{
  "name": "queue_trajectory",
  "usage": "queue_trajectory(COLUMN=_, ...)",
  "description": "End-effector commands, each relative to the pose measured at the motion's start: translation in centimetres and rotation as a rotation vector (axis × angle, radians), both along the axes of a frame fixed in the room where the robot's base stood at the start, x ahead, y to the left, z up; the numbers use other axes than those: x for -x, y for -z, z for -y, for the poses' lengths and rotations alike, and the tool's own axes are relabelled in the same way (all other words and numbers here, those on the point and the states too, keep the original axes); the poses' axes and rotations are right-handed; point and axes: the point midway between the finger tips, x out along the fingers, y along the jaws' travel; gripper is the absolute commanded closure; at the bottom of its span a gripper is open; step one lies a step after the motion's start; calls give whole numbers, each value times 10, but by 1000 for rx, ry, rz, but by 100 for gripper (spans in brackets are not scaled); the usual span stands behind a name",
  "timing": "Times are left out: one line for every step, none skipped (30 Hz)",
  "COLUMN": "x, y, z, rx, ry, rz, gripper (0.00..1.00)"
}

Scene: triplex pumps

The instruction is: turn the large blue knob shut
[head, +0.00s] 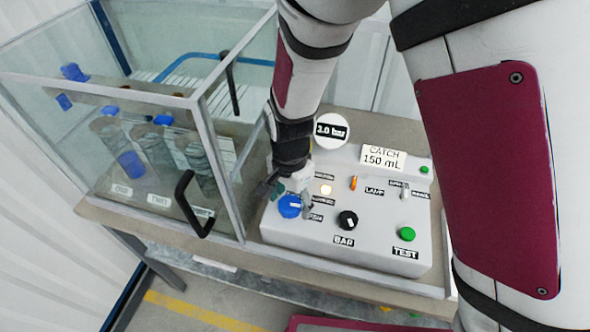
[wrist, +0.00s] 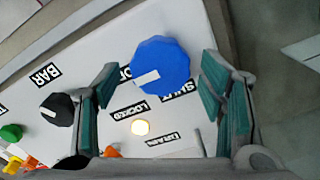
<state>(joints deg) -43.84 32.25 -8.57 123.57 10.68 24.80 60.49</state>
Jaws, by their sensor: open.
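The large blue knob (head: 290,206) sits at the left end of the white control panel (head: 375,253). In the wrist view the blue knob (wrist: 160,66) is many-sided with a white pointer mark on its lower left face. My gripper (head: 285,190) is at the panel's left end, close to the knob. In the wrist view my open gripper (wrist: 158,90) has one teal-padded finger on each side of the knob, with gaps visible. I cannot tell the height of the fingertips over the panel. Labels around the knob are partly covered; one reads "LOCKED".
A black BAR knob (head: 347,220), a green TEST button (head: 406,234), an orange switch (head: 353,183) and a lit lamp (head: 326,190) share the panel. A glass case (head: 212,150) with a black handle (head: 188,203) stands close on the left. A round gauge (head: 331,130) reads 3.0 bar.

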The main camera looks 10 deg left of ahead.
Motion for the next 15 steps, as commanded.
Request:
queue_trajectory(x=0, y=1, z=0, rx=1, ry=0, rz=-1, gripper=36)
queue_trajectory(x=0, y=2, z=0, rx=0, ry=0, rz=0, gripper=36)
queue_trajectory(x=0, y=2, z=0, rx=0, ry=0, rz=0, gripper=36)
queue_trajectory(x=0, y=2, z=0, rx=0, ry=0, rz=0, gripper=36)
queue_trajectory(x=0, y=2, z=0, rx=0, ry=0, rz=0, gripper=36)
queue_trajectory(x=0, y=2, z=0, rx=0, ry=0, rz=0, gripper=36)
queue_trajectory(x=0, y=1, z=0, rx=0, ry=0, rz=0, gripper=36)
queue_trajectory(x=0, y=1, z=0, rx=0, ry=0, rz=0, gripper=36)
queue_trajectory(x=0, y=1, z=0, rx=0, ry=0, rz=0, gripper=43)
queue_trajectory(x=0, y=1, z=0, rx=0, ry=0, rz=0, gripper=50)
queue_trajectory(x=0, y=1, z=0, rx=0, ry=0, rz=0, gripper=57)
queue_trajectory(x=0, y=1, z=0, rx=0, ry=0, rz=0, gripper=66)
queue_trajectory(x=0, y=1, z=0, rx=0, ry=0, rz=0, gripper=72)
queue_trajectory(x=0, y=1, z=0, rx=0, ry=1, rz=0, gripper=79)
queue_trajectory(x=0, y=1, z=0, rx=0, ry=0, rz=0, gripper=84)
